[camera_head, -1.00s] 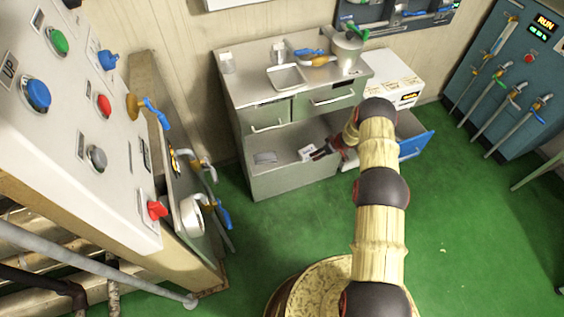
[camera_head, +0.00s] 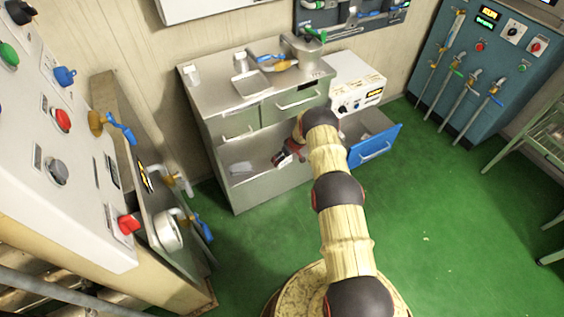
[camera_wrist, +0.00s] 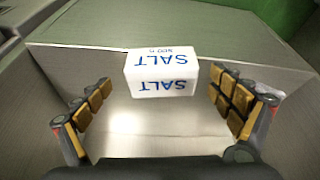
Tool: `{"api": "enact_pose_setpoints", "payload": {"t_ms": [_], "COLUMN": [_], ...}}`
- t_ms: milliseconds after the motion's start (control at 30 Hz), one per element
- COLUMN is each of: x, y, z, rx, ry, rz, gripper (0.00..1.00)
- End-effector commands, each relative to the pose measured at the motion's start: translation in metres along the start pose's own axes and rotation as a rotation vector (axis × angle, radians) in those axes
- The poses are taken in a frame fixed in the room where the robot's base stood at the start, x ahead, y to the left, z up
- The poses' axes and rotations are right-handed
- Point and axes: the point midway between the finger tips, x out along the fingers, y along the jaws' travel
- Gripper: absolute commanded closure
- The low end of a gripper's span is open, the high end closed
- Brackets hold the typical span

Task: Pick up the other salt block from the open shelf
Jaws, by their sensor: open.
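A white salt block (camera_wrist: 162,74) with blue "SALT" lettering, upside down in the wrist view, stands ahead of my gripper (camera_wrist: 162,90). My gripper is open, one padded finger on each side of the block, with a gap on both sides. I cannot tell whether the fingertips reach past its front face. In the head view my gripper (camera_head: 284,154) is at the open shelf (camera_head: 262,190) of the grey cabinet, and a small white patch by its fingers appears to be the block. My arm partly covers the shelf's right end.
Two closed drawers sit above, one with a long handle (camera_head: 297,101). A blue-fronted drawer (camera_head: 375,148) stands pulled out right of my arm. A kettle-like pot (camera_head: 304,48) stands on top.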

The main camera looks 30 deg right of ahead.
Motion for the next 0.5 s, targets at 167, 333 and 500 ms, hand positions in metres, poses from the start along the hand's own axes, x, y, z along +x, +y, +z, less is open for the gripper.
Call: {"api": "enact_pose_setpoints", "payload": {"t_ms": [167,333,500], "x": [0.029,0.037,0.036], "y": [-0.003,-0.003,-0.003], "z": [0.000,-0.002,-0.002], "rx": [-0.002,-0.001,-0.001], "ry": [-0.002,-0.001,-0.001], "rz": [-0.003,-0.002,-0.002], "gripper": [0.07,0.07,0.07]}}
